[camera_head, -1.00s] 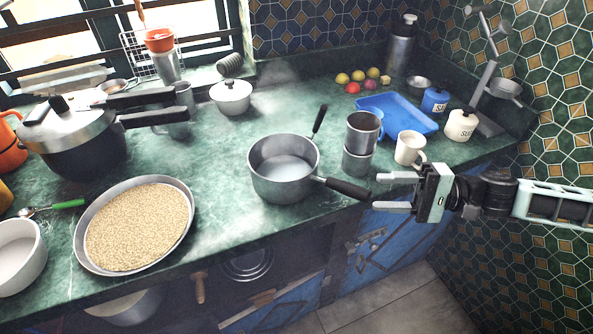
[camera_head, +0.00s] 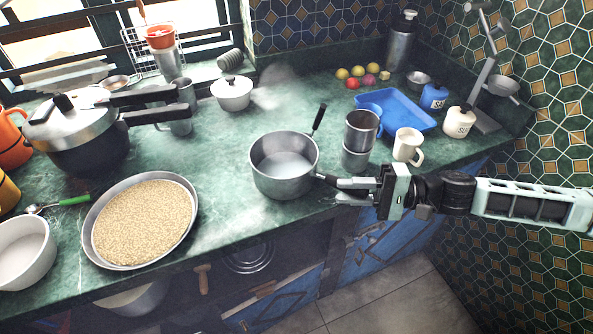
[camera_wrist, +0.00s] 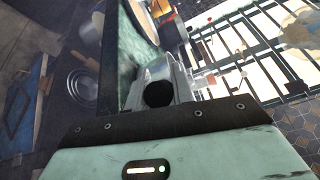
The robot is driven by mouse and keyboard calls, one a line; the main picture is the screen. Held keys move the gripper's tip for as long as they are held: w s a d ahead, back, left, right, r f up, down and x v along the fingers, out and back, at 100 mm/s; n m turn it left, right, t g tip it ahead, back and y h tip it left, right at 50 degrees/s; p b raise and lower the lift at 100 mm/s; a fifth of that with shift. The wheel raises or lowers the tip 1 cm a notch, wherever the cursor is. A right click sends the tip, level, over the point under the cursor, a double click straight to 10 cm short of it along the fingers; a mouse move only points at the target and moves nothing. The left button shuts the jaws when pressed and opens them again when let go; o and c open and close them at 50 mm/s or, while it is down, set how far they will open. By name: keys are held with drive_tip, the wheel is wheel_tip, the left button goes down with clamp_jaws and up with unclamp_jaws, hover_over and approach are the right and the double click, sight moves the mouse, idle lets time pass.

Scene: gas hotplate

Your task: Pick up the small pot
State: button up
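The small pot (camera_head: 284,180) is a grey metal saucepan, open and empty, upright on the green counter near its front edge. It has one dark handle (camera_head: 319,118) pointing to the back and another pointing right to my gripper. My gripper (camera_head: 347,191) is at the counter's front edge, with its fingers on both sides of the right handle and close together. It looks shut on that handle. In the wrist view the handle's dark round end (camera_wrist: 158,94) sits between the fingers. The fingers hide most of this handle in the head view.
Stacked metal cups (camera_head: 360,135) and a cream mug (camera_head: 407,145) stand close behind my gripper. A blue tray (camera_head: 408,117) lies beyond them. A pan of grain (camera_head: 145,222) is left of the pot. A white lidded pot (camera_head: 232,93) stands further back.

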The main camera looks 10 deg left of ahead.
clamp_jaws()
drive_tip(key=shift+r, duration=0.1)
drive_tip(key=shift+r, duration=0.1)
